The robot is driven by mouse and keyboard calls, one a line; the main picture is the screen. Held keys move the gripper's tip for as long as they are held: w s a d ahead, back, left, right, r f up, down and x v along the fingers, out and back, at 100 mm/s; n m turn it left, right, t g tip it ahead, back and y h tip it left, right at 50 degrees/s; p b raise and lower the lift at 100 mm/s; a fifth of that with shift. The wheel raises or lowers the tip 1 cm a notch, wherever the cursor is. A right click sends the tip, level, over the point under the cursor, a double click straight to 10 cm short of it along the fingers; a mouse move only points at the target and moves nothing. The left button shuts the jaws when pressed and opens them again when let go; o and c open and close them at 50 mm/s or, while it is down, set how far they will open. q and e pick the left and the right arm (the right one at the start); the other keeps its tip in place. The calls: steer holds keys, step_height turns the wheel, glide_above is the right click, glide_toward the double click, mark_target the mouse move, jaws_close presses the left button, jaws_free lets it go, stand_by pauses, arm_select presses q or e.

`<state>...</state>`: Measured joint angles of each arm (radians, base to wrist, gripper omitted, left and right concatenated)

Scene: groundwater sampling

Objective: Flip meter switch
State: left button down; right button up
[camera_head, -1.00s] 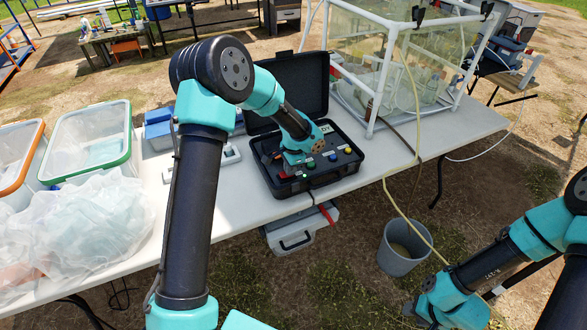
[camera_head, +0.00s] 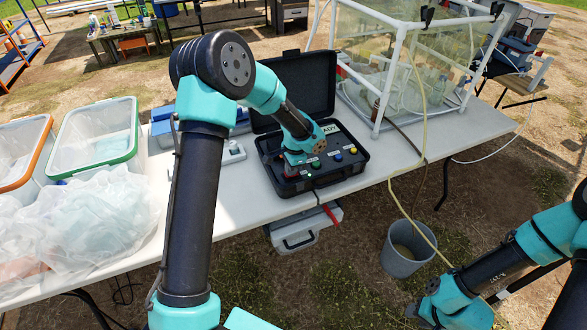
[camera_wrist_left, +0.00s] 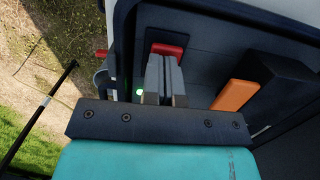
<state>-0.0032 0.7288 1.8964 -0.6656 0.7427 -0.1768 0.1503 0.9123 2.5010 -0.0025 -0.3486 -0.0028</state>
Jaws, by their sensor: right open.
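The meter (camera_head: 345,168) is a black open case on the white table, its panel carrying blue, yellow and green knobs. The visible part of its display (camera_head: 331,130) reads "ADY". My left gripper (camera_head: 291,157) is over the left part of the panel. In the left wrist view its fingers (camera_wrist_left: 163,82) are together, with the tips at the red switch (camera_wrist_left: 168,50); the exact contact is hidden. A green light (camera_wrist_left: 139,93) glows beside the fingers. My right gripper (camera_head: 412,309) is low at the lower right, away from the table, its fingertips hardly visible.
A clear tank in a white frame (camera_head: 377,70) stands right of the case. Bins with green (camera_head: 97,165) and orange (camera_head: 22,180) rims and plastic bags (camera_head: 85,215) are at the left. A grey bucket (camera_head: 403,262) stands on the ground. An orange-and-black item (camera_wrist_left: 236,95) shows in the wrist view.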

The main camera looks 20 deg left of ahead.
mark_target(298, 172)
arm_select(q)
step_height(298, 172, up, 14)
steer(key=w+d, duration=0.1)
steer(key=w, duration=0.1)
steer(key=shift+d, duration=0.35)
steer(key=shift+f, duration=0.2)
